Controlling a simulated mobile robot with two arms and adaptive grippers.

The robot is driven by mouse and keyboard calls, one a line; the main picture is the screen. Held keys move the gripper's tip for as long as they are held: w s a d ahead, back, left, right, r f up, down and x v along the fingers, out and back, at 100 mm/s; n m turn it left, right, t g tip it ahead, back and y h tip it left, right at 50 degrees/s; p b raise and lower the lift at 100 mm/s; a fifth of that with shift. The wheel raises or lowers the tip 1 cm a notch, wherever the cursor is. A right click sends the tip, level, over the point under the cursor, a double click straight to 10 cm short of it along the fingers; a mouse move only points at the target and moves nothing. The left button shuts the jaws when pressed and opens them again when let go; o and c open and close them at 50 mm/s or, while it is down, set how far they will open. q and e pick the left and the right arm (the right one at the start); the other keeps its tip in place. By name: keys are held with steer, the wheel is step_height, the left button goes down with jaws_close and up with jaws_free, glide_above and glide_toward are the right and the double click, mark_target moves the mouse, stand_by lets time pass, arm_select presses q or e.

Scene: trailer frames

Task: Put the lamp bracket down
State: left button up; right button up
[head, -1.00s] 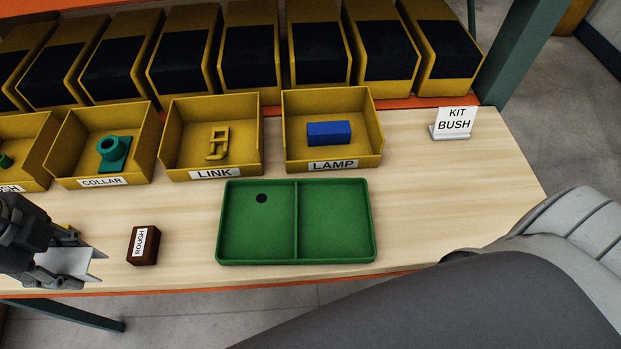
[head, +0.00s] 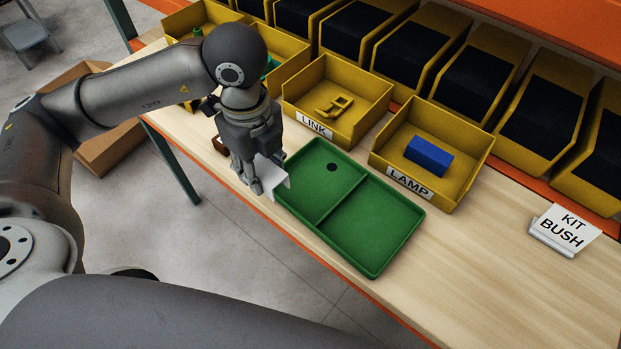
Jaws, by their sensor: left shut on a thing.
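My left gripper (head: 257,184) is shut on the lamp bracket (head: 274,179), a pale grey, angled piece with thin walls. The gripper points down at the left end of the green tray (head: 371,274), and the bracket overlaps the tray's left rim in the head view. I cannot tell whether the bracket touches the tray or is above it. The gripper hides part of the bracket. The tray has two compartments; a dark round spot (head: 331,167) is in the left one, and the right one is empty. My right gripper is not in view.
The LAMP bin (head: 464,192) holds a blue block (head: 429,155). The LINK bin (head: 371,114) holds a yellow link (head: 335,106). A brown block (head: 219,146) is partly hidden behind my gripper.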

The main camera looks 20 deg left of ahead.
mark_target(306, 191)
arm_select(q)
steer(key=w+d+f, duration=0.2)
steer(key=f, duration=0.1)
steer(key=w+d+f+p, duration=0.1)
steer(key=w+d+f, duration=0.1)
steer(key=w+d, duration=0.1)
steer(key=shift+w+f, duration=0.1)
steer(key=shift+f, duration=0.3)
steer(key=shift+w+d+f+p, duration=0.3)
steer(key=shift+f+p, duration=0.05)
steer(key=shift+f, duration=0.25)
step_height(306, 191, down, 3)
steer(key=shift+w+d+f+p, duration=0.1)
steer(key=shift+w+d+p, duration=0.05)
steer(key=shift+p, duration=0.5)
steer(key=shift+f, duration=0.1)
steer(key=shift+f, duration=0.1)
